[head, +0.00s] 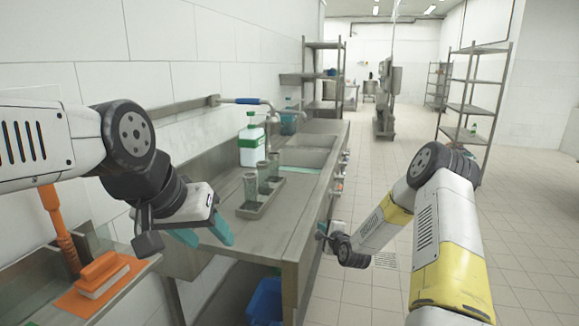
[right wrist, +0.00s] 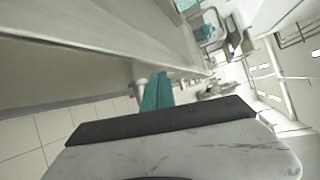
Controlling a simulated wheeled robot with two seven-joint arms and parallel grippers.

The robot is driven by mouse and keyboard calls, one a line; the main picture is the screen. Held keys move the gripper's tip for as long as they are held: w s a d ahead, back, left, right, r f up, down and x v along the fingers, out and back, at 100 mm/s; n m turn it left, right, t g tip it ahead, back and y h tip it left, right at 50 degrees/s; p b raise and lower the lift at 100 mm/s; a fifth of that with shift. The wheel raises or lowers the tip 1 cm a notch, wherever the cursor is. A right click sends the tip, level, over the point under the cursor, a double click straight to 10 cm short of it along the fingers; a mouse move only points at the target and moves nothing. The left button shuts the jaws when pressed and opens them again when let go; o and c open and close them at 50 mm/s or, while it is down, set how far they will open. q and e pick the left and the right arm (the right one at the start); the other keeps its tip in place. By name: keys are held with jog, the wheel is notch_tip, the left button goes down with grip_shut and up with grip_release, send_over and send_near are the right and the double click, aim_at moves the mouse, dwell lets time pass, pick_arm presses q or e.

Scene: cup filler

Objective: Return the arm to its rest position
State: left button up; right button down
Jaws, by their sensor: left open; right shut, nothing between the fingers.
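My left gripper (head: 205,232) is at the left in the head view, above the near end of the steel counter, with its teal fingers apart and nothing between them. My right arm comes in from the lower right of the head view and reaches forward beside the counter. My right gripper (head: 322,232) is small there, close to the counter's front side. In the right wrist view its teal fingers (right wrist: 157,92) are together and empty. Whether it touches the counter front, I cannot tell.
The steel counter (head: 285,222) holds a tray (head: 252,212) with several glasses, a green-capped bottle (head: 251,142) and a sink (head: 303,152). A blue bin (head: 265,302) is beneath. An orange-handled brush (head: 101,273) lies at lower left. The tiled floor (head: 400,150) is open; a shelf rack (head: 470,95) stands beyond.

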jog(key=s+d+r+n+g+h, duration=0.1)
jog(key=s+r+n+g, duration=0.2)
jog(key=s+r+n, duration=0.65)
jog(key=s+d+r+n+g+h, duration=0.15)
jog(key=s+r, duration=0.55)
jog(key=r, duration=0.7)
jog(key=s+r+n+g, duration=0.2)
jog(key=s+n, duration=0.2)
jog(key=s, duration=1)
jog(key=s+r+n+g, duration=0.2)
jog(key=s+n, duration=0.1)
jog(key=s, duration=1.1)
jog(key=shift+s+a+r+n+y, duration=0.2)
jog(key=shift+s+r+n+y, duration=0.1)
jog(key=shift+s+n+y, duration=0.1)
